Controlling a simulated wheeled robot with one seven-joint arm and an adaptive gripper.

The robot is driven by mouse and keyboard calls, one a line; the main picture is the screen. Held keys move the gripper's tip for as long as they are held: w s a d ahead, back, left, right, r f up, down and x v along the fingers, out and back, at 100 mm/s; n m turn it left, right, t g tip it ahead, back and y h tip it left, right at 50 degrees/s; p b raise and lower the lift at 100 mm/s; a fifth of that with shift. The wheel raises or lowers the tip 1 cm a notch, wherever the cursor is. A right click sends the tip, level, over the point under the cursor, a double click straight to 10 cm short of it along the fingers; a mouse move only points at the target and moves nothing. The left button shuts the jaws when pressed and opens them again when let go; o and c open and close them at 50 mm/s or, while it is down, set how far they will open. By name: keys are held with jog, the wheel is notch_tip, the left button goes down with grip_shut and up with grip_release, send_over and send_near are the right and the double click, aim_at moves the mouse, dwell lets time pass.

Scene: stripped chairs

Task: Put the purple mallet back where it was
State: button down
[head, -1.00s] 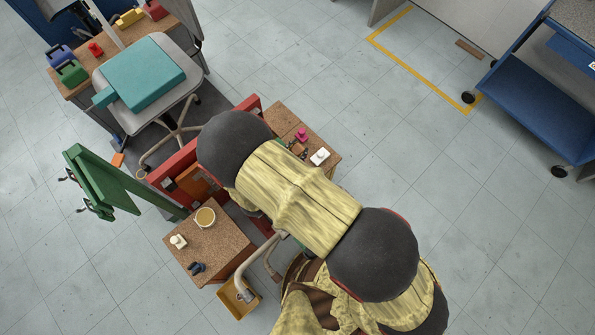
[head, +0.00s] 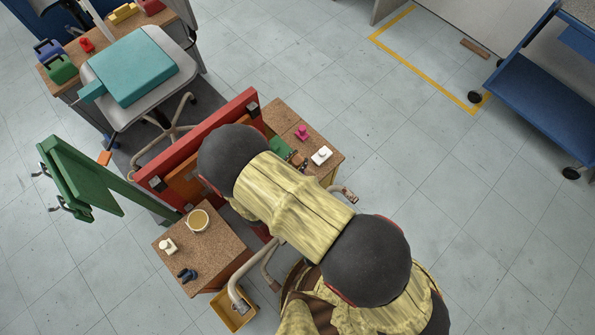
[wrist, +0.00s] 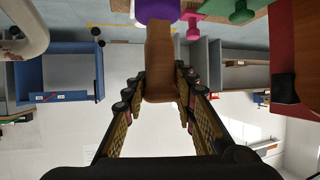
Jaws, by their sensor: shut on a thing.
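The purple mallet is in my gripper (wrist: 160,84). In the wrist view its brown handle (wrist: 159,55) stands between the two fingers, which are shut on it. Its purple head (wrist: 156,10) is at the top edge, partly cut off. The head view does not show the mallet or the fingers clearly; my arm covers that area. A cork-topped surface (head: 281,114) lies beyond my arm, with a pink piece (head: 302,132) and a white piece (head: 321,155) on it. The pink piece also shows in the wrist view (wrist: 194,22), close to the purple head.
A red panel (head: 239,112) stands upright left of that surface. A green panel (head: 83,180) with hooks is at left. Open floor lies right, before a blue cart (head: 535,92).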

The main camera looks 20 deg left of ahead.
notch_tip(320, 180, down, 6)
jog(key=b, duration=0.2)
jog(key=shift+f+b, duration=0.25)
jog(key=shift+b, duration=0.1)
jog(key=c, duration=1.5)
grip_release()
jog(key=shift+f, duration=0.1)
jog(key=shift+o, duration=0.4)
